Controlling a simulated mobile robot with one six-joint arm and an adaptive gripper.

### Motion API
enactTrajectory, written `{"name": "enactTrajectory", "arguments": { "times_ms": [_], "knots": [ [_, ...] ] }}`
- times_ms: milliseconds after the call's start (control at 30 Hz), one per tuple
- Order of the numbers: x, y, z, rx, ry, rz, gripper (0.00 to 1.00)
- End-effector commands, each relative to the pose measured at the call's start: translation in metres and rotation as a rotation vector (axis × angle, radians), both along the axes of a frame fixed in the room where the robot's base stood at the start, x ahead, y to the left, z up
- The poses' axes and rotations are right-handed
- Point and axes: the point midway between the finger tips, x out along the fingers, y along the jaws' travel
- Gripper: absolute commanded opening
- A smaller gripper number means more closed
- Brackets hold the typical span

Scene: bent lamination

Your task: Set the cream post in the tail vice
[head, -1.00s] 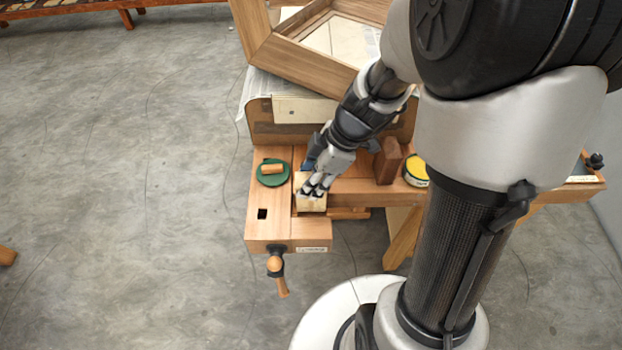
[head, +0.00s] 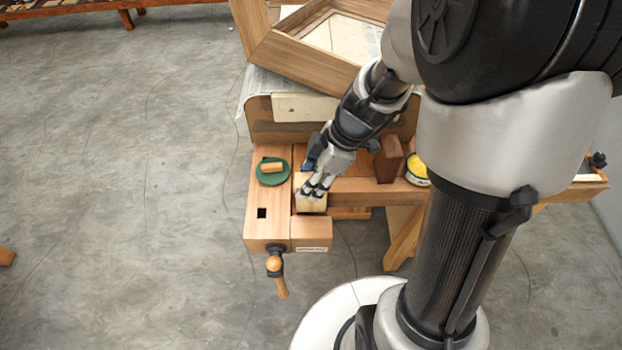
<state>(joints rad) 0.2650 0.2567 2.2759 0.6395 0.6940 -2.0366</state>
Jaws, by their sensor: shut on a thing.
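The cream post (head: 311,203) is a pale block at the tail vice on the bench's near left end. My gripper (head: 317,187) is shut on its upper part, reaching down from the upper right. The tail vice's wooden jaw block (head: 312,231) is just in front of the post, and its wooden handle (head: 275,265) hangs below the front edge. The post is in the vice opening, between this jaw and the bench. Its lower end is hidden, so I cannot tell how deep it sits or whether the jaw touches it.
A green disc (head: 265,180) with a small wooden piece lies left of my gripper. A dark brown block (head: 389,160) and a yellow tin (head: 416,170) stand to the right. A large wooden frame (head: 310,65) is behind. Open floor lies left.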

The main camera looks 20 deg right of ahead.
Motion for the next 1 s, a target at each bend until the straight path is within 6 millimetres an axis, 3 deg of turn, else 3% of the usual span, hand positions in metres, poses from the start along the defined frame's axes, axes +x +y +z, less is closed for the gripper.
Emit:
{"name": "enactTrajectory", "arguments": {
  "times_ms": [1000],
  "knots": [
    [0.0003,-0.0001,-0.0086,0.0,-0.001,0.001,0.05]
  ]
}}
